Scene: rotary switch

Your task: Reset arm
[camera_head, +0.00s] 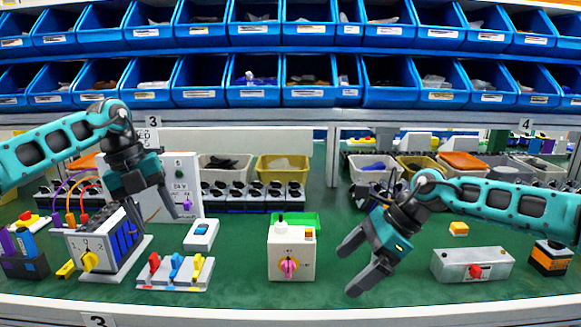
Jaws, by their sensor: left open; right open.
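A cream box with a pink rotary switch (289,267) stands in the middle of the green bench. Another rotary switch, with a yellow knob (89,261), is on the front of a block at the left. My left gripper (155,214) is open and empty, pointing down above the bench in front of a white power supply box. My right gripper (348,270) is open and empty, to the right of the cream box and apart from it. Its fingers point down and to the left.
A grey box with a red button (473,265) and an orange-black block (551,257) are at the right. Blue bins (257,96) line the shelves behind. The front bench strip is clear.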

